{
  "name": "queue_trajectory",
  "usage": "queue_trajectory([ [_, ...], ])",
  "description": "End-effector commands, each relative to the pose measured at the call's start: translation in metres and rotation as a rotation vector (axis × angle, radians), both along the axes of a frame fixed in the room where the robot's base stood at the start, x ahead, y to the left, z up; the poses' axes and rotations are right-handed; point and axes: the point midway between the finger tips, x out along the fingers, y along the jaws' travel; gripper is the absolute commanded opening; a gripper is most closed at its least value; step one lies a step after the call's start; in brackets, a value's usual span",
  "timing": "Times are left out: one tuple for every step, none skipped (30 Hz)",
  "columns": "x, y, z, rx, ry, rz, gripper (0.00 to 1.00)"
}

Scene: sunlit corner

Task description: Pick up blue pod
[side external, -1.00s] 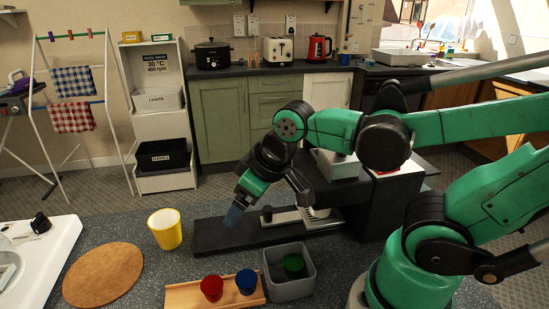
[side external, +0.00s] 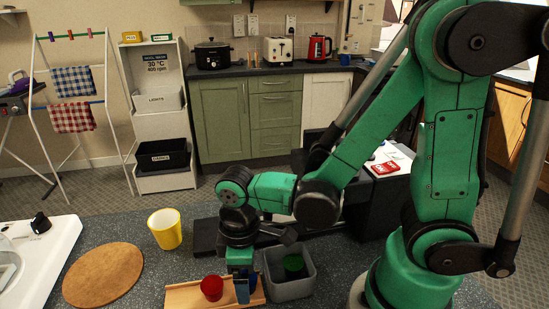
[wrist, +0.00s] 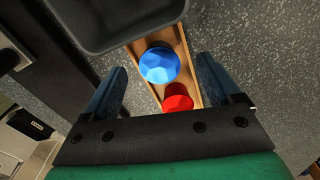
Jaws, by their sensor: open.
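The blue pod (wrist: 159,65) sits on a wooden tray (wrist: 188,62) beside the red pod (wrist: 177,97). In the side view the blue pod (side external: 254,283) is partly hidden behind my finger; the red pod (side external: 211,288) is just to its left on the tray (side external: 184,297). My gripper (side external: 241,289) points down at the blue pod's place. In the wrist view my gripper (wrist: 160,78) is open, one blue finger on each side, with the blue pod in view between their tips. I cannot tell whether a finger touches it.
A grey bin (side external: 310,287) holding a green pod (side external: 293,266) stands right beside the tray. A yellow cup (side external: 165,230) and a round brown board (side external: 103,275) are to the left. A dark slab (side external: 205,237) lies behind. Speckled counter is clear between cup and tray.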

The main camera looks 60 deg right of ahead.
Motion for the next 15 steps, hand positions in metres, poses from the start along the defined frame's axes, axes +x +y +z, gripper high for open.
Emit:
queue_trajectory([
  [0.0002, 0.0000, -0.0035, 0.000, 0.000, 0.000, 0.84],
  [-0.0001, -0.0001, -0.0051, 0.000, 0.000, -0.001, 0.84],
  [0.0001, -0.0001, -0.0068, 0.000, 0.000, -0.001, 0.84],
  [-0.0003, -0.0002, -0.0078, 0.000, 0.000, -0.001, 0.84],
  [-0.0005, -0.0002, -0.0087, 0.000, 0.000, -0.001, 0.84],
  [-0.0003, -0.0002, -0.0095, 0.000, 0.000, -0.001, 0.84],
  [-0.0003, -0.0002, -0.0099, 0.001, -0.001, -0.001, 0.84],
  [-0.0004, -0.0003, -0.0101, 0.001, -0.001, -0.001, 0.84],
  [-0.0005, -0.0002, -0.0103, 0.001, -0.001, -0.001, 0.84],
  [-0.0005, -0.0002, -0.0103, 0.001, -0.001, -0.001, 0.84],
  [-0.0006, -0.0003, -0.0102, 0.001, -0.001, -0.001, 0.84],
  [-0.0006, -0.0003, -0.0102, 0.001, -0.001, -0.001, 0.84],
  [-0.0006, -0.0003, -0.0102, 0.001, -0.001, -0.001, 0.84],
  [-0.0006, -0.0003, -0.0101, 0.001, -0.001, -0.001, 0.84],
  [-0.0006, -0.0003, -0.0101, 0.001, -0.001, -0.001, 0.78],
])
